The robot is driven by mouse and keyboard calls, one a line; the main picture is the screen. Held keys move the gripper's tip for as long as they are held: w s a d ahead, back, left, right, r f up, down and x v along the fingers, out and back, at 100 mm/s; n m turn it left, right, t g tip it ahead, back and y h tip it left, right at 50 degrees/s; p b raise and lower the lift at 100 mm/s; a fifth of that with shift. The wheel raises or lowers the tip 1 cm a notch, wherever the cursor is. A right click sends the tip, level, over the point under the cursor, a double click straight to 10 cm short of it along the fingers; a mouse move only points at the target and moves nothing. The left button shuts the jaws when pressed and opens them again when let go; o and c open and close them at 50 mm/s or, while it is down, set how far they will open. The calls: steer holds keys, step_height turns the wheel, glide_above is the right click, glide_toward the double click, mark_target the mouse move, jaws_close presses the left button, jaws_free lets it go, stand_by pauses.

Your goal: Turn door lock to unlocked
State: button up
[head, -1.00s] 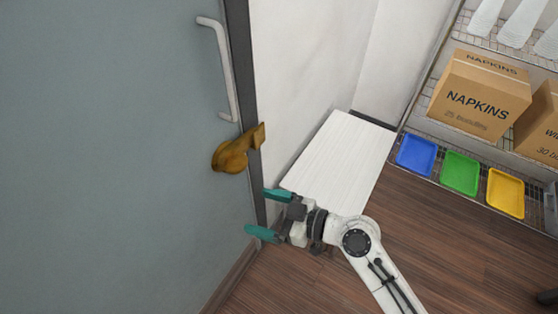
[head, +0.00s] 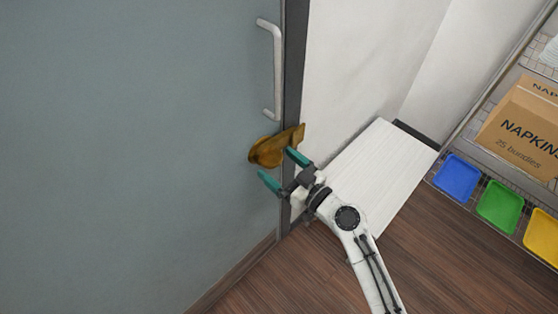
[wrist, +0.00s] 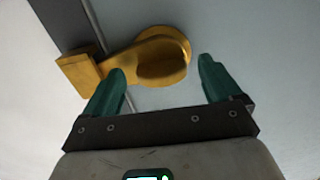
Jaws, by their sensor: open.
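The brass door lock (head: 270,151) sits on the grey-blue door (head: 140,150) near its right edge, below the handle. Its arm points right across the dark door edge. In the wrist view the lock (wrist: 160,62) shows a round knob with a bar reaching left to a block. My gripper (head: 283,169) is open and empty, just below the lock. In the wrist view my gripper (wrist: 160,78) has its left finger close to the bar and its right finger below and right of the round knob. I cannot tell whether a finger touches the lock.
A metal door handle (head: 275,70) stands above the lock. A white panel (head: 385,165) is right of the door by the wall. Blue (head: 457,177), green (head: 499,207) and yellow trays (head: 543,236) and a napkin box (head: 525,130) are on shelves at right. Wooden floor lies below.

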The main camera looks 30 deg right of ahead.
steer(key=shift+w+a, duration=0.15)
steer(key=shift+w, duration=0.2)
steer(key=c, duration=1.5)
steer(key=shift+f, duration=0.1)
